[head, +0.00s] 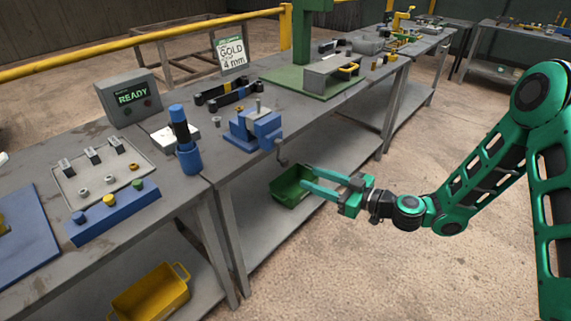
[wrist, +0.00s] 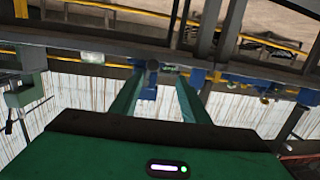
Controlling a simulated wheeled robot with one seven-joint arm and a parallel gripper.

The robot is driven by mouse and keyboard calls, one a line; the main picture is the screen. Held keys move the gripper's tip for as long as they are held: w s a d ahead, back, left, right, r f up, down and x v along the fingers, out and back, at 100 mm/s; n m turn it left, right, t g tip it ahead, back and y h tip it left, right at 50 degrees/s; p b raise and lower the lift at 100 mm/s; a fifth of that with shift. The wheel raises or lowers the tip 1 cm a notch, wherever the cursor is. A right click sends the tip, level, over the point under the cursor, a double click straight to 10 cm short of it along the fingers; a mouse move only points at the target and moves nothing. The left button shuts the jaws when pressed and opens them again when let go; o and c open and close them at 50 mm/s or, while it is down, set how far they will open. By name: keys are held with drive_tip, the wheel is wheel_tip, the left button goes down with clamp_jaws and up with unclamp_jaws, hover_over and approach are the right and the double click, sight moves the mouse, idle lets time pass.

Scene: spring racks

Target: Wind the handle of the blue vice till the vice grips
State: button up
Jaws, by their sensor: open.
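The blue vice (head: 262,135) stands at the front edge of the grey workbench. A small grey upright piece (head: 258,106) shows at its jaws; I cannot tell if they touch it. The vice's grey crank handle (head: 281,153) hangs at its right end, past the bench edge. My green gripper (head: 305,178) is open and empty, to the lower right of the handle and apart from it in the picture. In the wrist view, which looks upside down, blue parts, probably the vice (wrist: 148,92), and a dark round end show between my open fingers (wrist: 158,82).
A blue bottle-like tool (head: 185,145) stands left of the vice. Behind are black rails (head: 228,94), a READY box (head: 130,97) and a GOLD 4 mm sign (head: 231,55). A green bin (head: 290,188) sits on the lower shelf behind my fingers. Floor right of the bench is clear.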

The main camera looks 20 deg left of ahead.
sight(287, 164)
drive_tip(key=shift+m+t+y, duration=0.3)
drive_tip(key=shift+m+t, duration=0.4)
drive_tip(key=shift+t, duration=0.2)
drive_tip(key=x, duration=1.3)
drive_tip(key=shift+w+d+f, duration=0.15)
drive_tip(key=shift+w+f, duration=0.1)
drive_tip(key=shift+f, duration=0.15)
drive_tip(key=c, duration=1.1)
